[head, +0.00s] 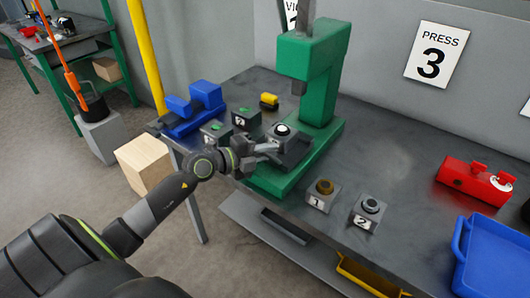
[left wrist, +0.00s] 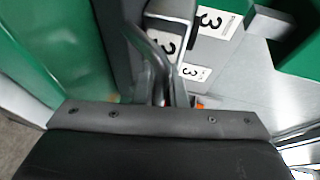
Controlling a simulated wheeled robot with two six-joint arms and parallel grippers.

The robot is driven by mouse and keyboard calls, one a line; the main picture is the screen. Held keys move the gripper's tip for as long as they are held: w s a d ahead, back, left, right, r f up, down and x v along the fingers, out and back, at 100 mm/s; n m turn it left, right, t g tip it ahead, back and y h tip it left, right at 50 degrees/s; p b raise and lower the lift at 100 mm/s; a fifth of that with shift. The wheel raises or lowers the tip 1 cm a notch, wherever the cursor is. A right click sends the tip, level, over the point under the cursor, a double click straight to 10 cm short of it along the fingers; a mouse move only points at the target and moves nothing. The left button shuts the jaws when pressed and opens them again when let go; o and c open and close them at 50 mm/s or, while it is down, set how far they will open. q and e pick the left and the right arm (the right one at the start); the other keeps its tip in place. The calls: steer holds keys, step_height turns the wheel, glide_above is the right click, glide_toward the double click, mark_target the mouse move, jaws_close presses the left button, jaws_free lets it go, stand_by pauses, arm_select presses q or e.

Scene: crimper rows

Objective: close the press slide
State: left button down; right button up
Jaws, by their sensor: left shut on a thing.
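The green press (head: 318,65) stands on the grey workbench under the "PRESS 3" sign. Its dark slide plate (head: 296,153) lies over the green base, in front of the column. A grey block (head: 281,142) with a round white-topped part is at the slide, forward-left of the press head. My left gripper (head: 262,152) is at the slide's left front side, shut on what looks like the slide handle. In the left wrist view a bent grey handle (left wrist: 152,48) runs down to the gripper (left wrist: 168,98), beside labels reading 3. The exact grip is partly hidden.
Small blocks marked 1 (head: 323,196) and 2 (head: 368,211) stand right of the press. Green-topped blocks (head: 245,120), a yellow part (head: 269,101) and a blue vise-like fixture (head: 195,108) are to its left. A red fixture (head: 475,182) and blue bin (head: 494,258) are far right.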

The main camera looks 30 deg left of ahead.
mark_target(283, 137)
arm_select(q)
steer(key=w, duration=0.7)
steer(key=shift+w+d+p, duration=0.2)
steer(key=shift+d+p, duration=0.1)
steer(key=shift+p, duration=0.1)
steer(key=shift+r, duration=0.15)
steer(key=c, duration=1.8)
jaws_free()
steer(key=shift+c, duration=0.2)
steer(key=shift+o, duration=0.4)
steer(key=shift+w+f, duration=0.2)
steer(key=shift+w, duration=0.05)
steer(key=shift+s, duration=0.25)
steer(key=b+v, duration=0.3)
steer(key=v, duration=1.4)
